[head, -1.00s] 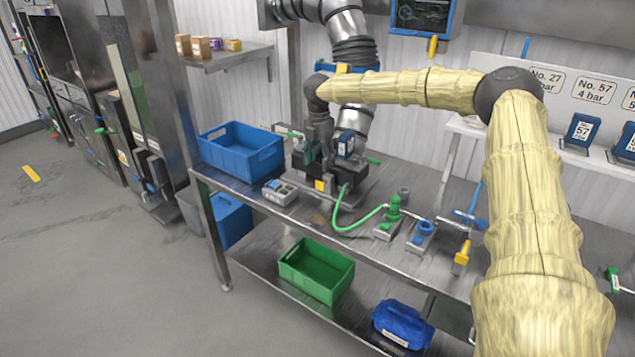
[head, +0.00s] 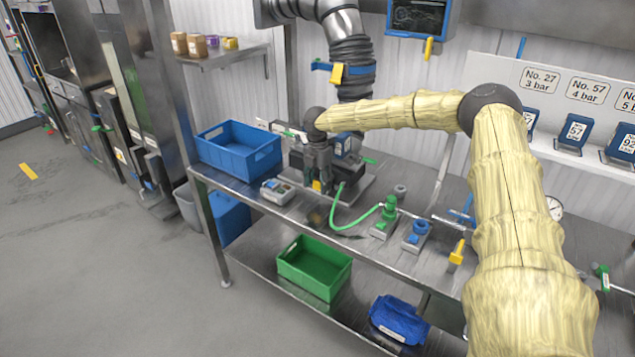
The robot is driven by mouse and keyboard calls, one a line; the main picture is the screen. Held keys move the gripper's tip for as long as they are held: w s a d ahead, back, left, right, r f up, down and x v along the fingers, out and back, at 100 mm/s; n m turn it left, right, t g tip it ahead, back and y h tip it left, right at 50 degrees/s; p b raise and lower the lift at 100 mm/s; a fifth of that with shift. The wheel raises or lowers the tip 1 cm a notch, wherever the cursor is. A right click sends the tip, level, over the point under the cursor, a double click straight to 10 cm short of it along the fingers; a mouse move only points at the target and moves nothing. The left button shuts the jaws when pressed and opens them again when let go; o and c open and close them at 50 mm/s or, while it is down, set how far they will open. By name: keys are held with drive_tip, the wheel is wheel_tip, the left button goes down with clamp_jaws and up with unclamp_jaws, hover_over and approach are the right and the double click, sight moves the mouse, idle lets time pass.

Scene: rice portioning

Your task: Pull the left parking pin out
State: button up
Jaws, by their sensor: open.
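My gripper (head: 318,158), dark and small in the head view, points down at the end of my yellow-sleeved arm. It is open, over the left part of a dark grey machine on the steel bench. A small yellow part (head: 317,186) shows just below the gripper, low on the machine. A pale bar with a green end (head: 283,131) sticks out to the left of the gripper. I cannot tell which part is the left parking pin. The gripper and wrist hide part of the machine, and contact between the fingers and any part cannot be made out.
A blue crate (head: 240,150) stands left of the machine, with a small grey control box (head: 278,191) in front. A green hose (head: 338,224) runs to a green fitting (head: 388,212). A grey ribbed duct (head: 350,55) hangs behind. A green crate (head: 314,268) sits on the lower shelf.

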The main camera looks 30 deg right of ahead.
drive_tip(key=shift+c, duration=0.4)
clamp_jaws()
drive_tip(key=shift+a, duration=0.1)
drive_tip(key=shift+s+a, duration=0.25)
drive_tip(key=shift+a, duration=0.35)
drive_tip(key=shift+s+a, duration=0.25)
drive_tip(key=shift+a, duration=0.35)
drive_tip(key=shift+s+a, duration=0.25)
drive_tip(key=shift+a, duration=0.35)
drive_tip(key=shift+o, duration=0.4)
unclamp_jaws()
drive_tip(key=shift+f, duration=0.1)
drive_tip(key=shift+a, duration=0.1)
drive_tip(key=shift+r, duration=0.2)
drive_tip(key=shift+r, duration=0.1)
